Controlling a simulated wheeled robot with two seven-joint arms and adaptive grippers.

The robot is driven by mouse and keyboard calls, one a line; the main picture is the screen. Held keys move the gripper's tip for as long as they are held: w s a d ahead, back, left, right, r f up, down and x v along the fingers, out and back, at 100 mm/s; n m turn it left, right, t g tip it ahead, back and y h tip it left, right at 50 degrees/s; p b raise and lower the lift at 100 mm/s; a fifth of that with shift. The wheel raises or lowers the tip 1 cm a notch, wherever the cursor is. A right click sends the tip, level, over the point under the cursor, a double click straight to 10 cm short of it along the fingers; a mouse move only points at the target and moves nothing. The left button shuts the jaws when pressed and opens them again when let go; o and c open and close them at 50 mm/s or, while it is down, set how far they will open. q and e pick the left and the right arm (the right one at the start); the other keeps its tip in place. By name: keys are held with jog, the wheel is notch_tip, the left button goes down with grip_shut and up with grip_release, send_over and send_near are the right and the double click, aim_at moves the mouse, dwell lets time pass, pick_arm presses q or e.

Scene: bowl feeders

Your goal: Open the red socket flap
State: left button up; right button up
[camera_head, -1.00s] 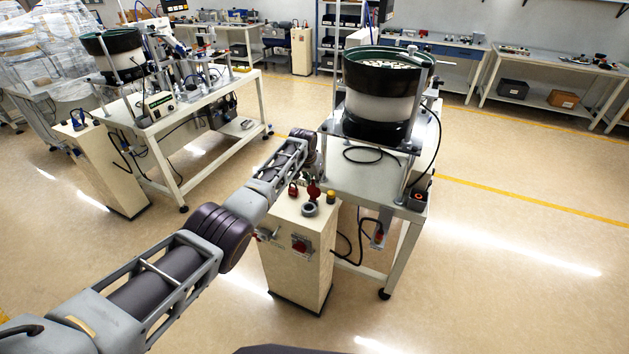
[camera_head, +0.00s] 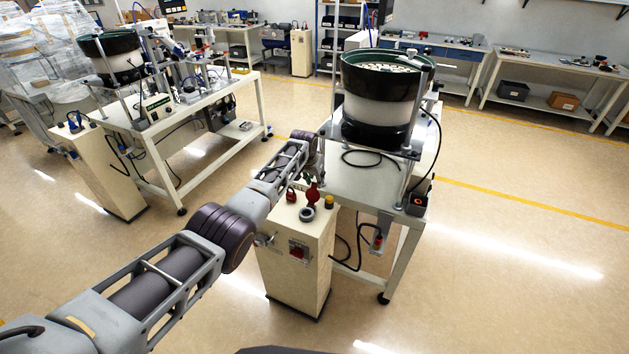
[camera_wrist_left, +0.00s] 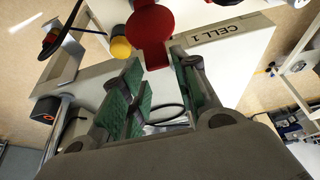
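The red socket flap (camera_head: 312,192) is on top of the cream cabinet (camera_head: 290,255). It looks raised, standing behind a grey socket ring (camera_head: 307,214). In the left wrist view the red flap (camera_wrist_left: 150,25) shows as a round disc with a narrow tab reaching down between my fingertips. My left gripper (camera_wrist_left: 157,66) is open, with its green-padded fingers on either side of the tab and gaps visible. Contact cannot be told. In the head view my left gripper is small and mostly hidden by its wrist. My right gripper is not in view.
A red padlock-like part (camera_head: 291,196) and a yellow knob (camera_head: 329,202) sit close to the flap. The bowl feeder (camera_head: 383,105) stands on the table behind. Open floor lies to the right.

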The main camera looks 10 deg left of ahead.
pick_arm(q)
jog(key=shift+o, duration=0.9)
jog(key=shift+f, duration=0.2)
jog(key=shift+s+a, duration=0.1)
jog(key=shift+r, duration=0.15)
jog(key=v, duration=1.1)
jog(key=shift+r, duration=0.3)
jog(key=shift+s, duration=0.15)
